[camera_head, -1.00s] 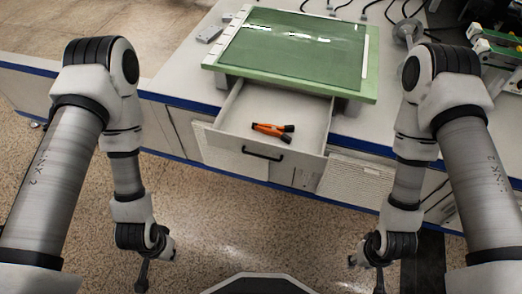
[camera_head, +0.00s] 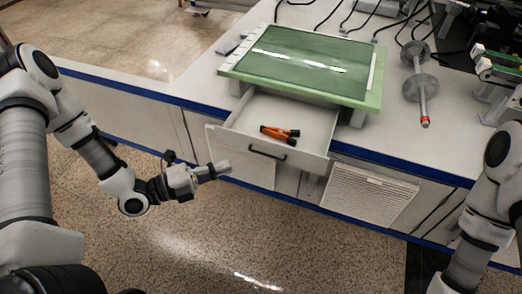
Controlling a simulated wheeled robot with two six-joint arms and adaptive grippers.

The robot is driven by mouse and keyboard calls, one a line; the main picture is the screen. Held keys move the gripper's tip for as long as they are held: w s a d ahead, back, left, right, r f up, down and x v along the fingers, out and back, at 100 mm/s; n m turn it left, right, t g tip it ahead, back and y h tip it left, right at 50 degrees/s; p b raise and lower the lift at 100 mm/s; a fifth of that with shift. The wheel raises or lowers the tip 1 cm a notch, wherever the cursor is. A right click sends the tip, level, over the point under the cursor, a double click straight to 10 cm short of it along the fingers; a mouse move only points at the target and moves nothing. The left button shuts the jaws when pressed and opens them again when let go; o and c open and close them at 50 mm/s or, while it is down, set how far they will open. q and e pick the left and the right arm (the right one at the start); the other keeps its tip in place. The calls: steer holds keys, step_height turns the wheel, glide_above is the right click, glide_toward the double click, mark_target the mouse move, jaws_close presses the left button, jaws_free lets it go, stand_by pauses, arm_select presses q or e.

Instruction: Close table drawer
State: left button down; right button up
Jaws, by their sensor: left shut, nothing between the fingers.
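The table drawer (camera_head: 225,146) is pulled out from under the green-framed board on the table. Its front panel carries a dark bar handle (camera_head: 267,153). An orange and black hand tool (camera_head: 279,132) lies inside the drawer. My left gripper (camera_head: 226,168) is shut and empty, in front of the drawer's left part and left of the handle. I cannot tell whether its tips touch the front panel. My right arm is at the right edge, and its gripper is out of the frame.
The green board (camera_head: 305,62) covers the tabletop above the drawer. A metal piece with round discs (camera_head: 421,88) lies right of it. A white vent grille (camera_head: 368,195) is in the cabinet front right of the drawer. The speckled floor before the cabinet is clear.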

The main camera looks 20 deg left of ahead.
mark_target(270, 143)
arm_select(q)
steer(key=b+x, duration=0.1)
steer(key=x, duration=0.2)
steer(key=w+a+b+x, duration=0.1)
steer(key=x, duration=0.6)
steer(key=shift+w+a+f+b, duration=0.1)
steer(key=shift+w+a+b, duration=0.15)
steer(key=shift+w+b, duration=0.15)
steer(key=shift+w, duration=0.35)
arm_select(e)
step_height(270, 143, down, 4)
steer(key=shift+r, duration=0.25)
